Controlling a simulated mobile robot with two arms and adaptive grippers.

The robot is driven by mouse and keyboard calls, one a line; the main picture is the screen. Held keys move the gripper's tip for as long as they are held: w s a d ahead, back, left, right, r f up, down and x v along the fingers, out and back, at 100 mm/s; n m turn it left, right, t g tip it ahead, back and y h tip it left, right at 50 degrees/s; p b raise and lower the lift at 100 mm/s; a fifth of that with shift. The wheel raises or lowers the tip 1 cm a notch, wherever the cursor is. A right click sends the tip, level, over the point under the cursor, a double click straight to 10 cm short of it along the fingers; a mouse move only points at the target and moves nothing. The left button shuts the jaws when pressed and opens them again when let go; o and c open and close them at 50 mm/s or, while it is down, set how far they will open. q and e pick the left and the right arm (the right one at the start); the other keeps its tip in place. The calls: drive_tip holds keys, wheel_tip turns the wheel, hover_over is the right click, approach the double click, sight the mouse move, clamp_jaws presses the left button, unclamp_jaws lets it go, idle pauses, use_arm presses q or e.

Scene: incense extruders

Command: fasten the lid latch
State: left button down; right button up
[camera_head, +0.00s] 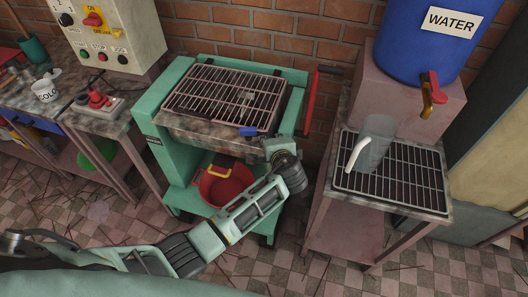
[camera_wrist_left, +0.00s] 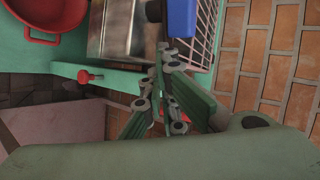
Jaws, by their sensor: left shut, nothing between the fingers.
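The barred lid (camera_head: 225,95) lies flat over the metal tray (camera_head: 195,128) on top of the green machine. A small blue piece (camera_head: 248,131), which looks like the latch handle, sits at the lid's front right edge. It also shows in the left wrist view (camera_wrist_left: 182,18), just beyond my fingers. My left gripper (camera_head: 271,146) is shut and empty at the machine's front right corner, close to the right of the blue piece. In the left wrist view its fingertips (camera_wrist_left: 163,48) are together. I cannot tell whether they touch the blue piece. My right gripper is out of view.
A red upright handle (camera_head: 312,100) stands at the machine's right side. A red bucket (camera_head: 222,186) sits on the shelf below. To the right, a stand with a rack (camera_head: 410,185) holds a clear cup (camera_head: 376,140) under a blue water barrel (camera_head: 415,45). A control box stands left.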

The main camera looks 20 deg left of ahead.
use_arm(q)
drive_tip(key=shift+w+n+g+y+b, duration=0.6)
drive_tip(key=shift+w+n+y+b, duration=0.4)
drive_tip(key=shift+w+n+b, duration=0.15)
drive_tip(key=shift+w, duration=0.15)
drive_tip(key=shift+a, duration=0.1)
